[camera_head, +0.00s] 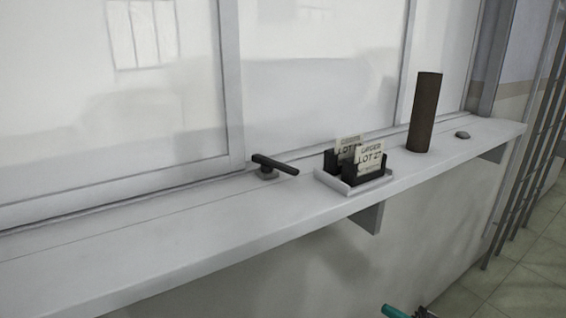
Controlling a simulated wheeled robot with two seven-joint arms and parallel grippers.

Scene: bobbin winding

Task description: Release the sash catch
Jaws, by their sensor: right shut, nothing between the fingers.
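The sash catch (274,165) is a small black lever on a short round base. It sits on the white sill beside the lower corner of the left window sash (232,90). Its handle points to the right and slightly toward me. My right gripper (408,313) just shows at the bottom edge, well below the sill and apart from the catch. Only a teal piece and a dark tip of it are visible, and it is shut and empty. My left gripper is out of view.
A white tray (340,186) with black holders and "LOT 27" cards (369,158) stands right of the catch. A brown cylinder (425,112) stands upright beyond it, then a grey stone-like lump (462,135). The sill (130,235) is clear on the left. A bracket (370,217) juts below.

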